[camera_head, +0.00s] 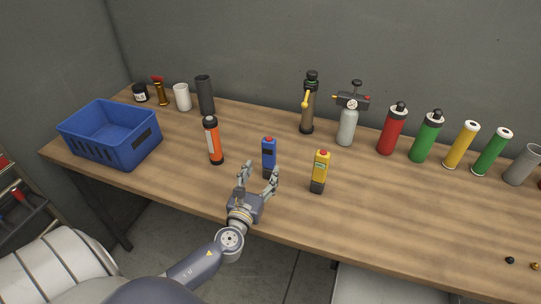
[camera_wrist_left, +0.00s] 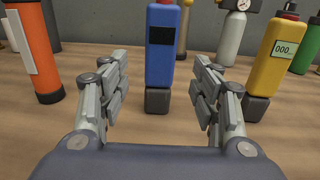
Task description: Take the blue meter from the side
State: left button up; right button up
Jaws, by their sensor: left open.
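The blue meter (camera_head: 268,152) stands upright on the wooden table, with a dark screen, a red top and a dark base. My left gripper (camera_head: 259,173) is open just in front of it, at the table's front side. In the left wrist view the blue meter (camera_wrist_left: 162,45) stands straight ahead, centred beyond the gap between the two open fingers (camera_wrist_left: 160,85). The fingers appear on either side of the gap and do not visibly touch it. Its top is cut off in that view. My right gripper is not in view.
A yellow meter (camera_head: 320,170) stands close to the right, and an orange cylinder (camera_head: 213,143) to the left. A blue crate (camera_head: 112,138) sits at the table's left end. Several bottles and canisters line the back. The table's (camera_head: 400,215) front right is mostly clear.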

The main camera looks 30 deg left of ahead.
aim_at(268, 159)
pick_arm(q)
jog(key=x, duration=0.2)
jog(key=shift+w+r, duration=0.15)
jog(key=shift+w, duration=0.15)
jog(key=shift+w+a, duration=0.1)
jog(key=shift+w, duration=0.2)
jog(key=p+x, duration=0.1)
jog(key=x, duration=0.3)
jog(key=shift+w+a, duration=0.1)
jog(key=shift+w, duration=0.35)
jog(key=shift+s, duration=0.1)
jog(key=c, duration=1.2)
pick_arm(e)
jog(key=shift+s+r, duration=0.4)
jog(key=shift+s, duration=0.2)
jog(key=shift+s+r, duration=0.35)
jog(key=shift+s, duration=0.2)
